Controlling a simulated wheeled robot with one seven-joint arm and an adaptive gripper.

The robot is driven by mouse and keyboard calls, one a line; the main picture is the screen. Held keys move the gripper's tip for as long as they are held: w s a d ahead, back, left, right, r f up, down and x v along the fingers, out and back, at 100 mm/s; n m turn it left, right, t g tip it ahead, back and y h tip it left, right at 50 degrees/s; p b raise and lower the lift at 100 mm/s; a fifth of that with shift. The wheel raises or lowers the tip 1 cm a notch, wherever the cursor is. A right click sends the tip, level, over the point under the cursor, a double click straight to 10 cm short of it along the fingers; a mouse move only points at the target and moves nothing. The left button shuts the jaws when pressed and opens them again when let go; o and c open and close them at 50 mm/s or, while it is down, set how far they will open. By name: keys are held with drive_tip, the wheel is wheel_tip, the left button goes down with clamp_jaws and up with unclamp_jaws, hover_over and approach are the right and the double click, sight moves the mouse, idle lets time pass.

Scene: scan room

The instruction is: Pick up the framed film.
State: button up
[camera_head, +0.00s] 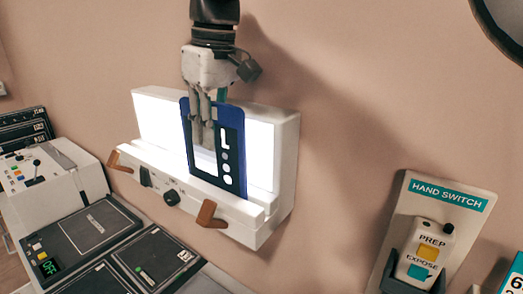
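The framed film (231,146) is a dark blue upright panel with bright cut-outs. It stands, slightly tilted, in front of the lit white face of a wall-mounted light box (285,155), with its lower edge near the box's front ledge. My gripper (207,132) points down over the film's upper part. Grey fingers cover part of the film's front face, and a teal piece shows just above its top edge. Whether the fingers are closed on the film is not clear. The fingers hide the film's upper middle.
The light box's ledge has orange-brown levers (209,213) and a dark knob (171,198). A control console (85,225) with buttons is at lower left. A hand switch (427,250) hangs on a wall plate at lower right. The wall between is bare.

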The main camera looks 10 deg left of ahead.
clamp_jaws()
drive_tip(key=shift+r, duration=0.1)
drive_tip(key=shift+r+p, duration=0.35)
drive_tip(key=shift+r, duration=4.6)
